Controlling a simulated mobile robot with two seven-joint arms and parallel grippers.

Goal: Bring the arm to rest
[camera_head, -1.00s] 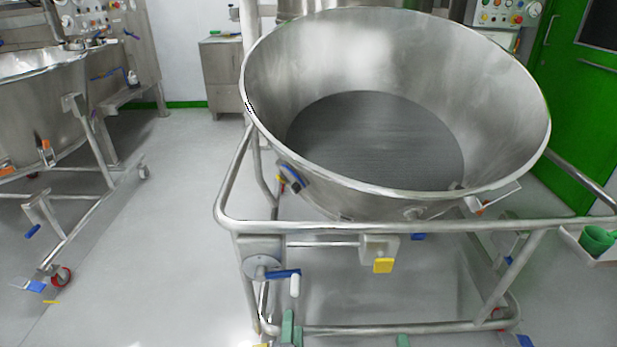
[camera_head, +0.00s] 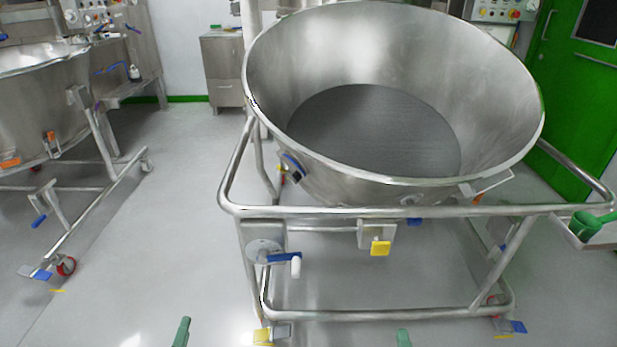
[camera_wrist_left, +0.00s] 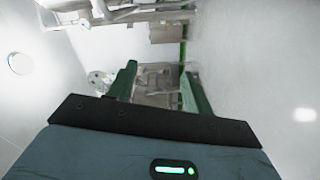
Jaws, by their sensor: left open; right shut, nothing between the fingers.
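In the head view, a green fingertip of my left gripper (camera_head: 182,332) shows at the bottom edge, left of the big bowl's cart, with the rest of that gripper out of frame. In the left wrist view, my left gripper (camera_wrist_left: 158,72) has its two green fingers apart with nothing held between them. A green tip of my right gripper (camera_head: 403,338) shows at the bottom edge, in front of the cart. It is shut, with nothing seen in it. Most of both arms is hidden below the frame.
A large steel bowl (camera_head: 400,50) stands on a wheeled cart with a tubular rail (camera_head: 400,211) close in front. Another steel vessel (camera_head: 40,110) stands at left. A green scoop (camera_head: 590,222) is at far right. The floor (camera_head: 150,230) between the vessels is clear.

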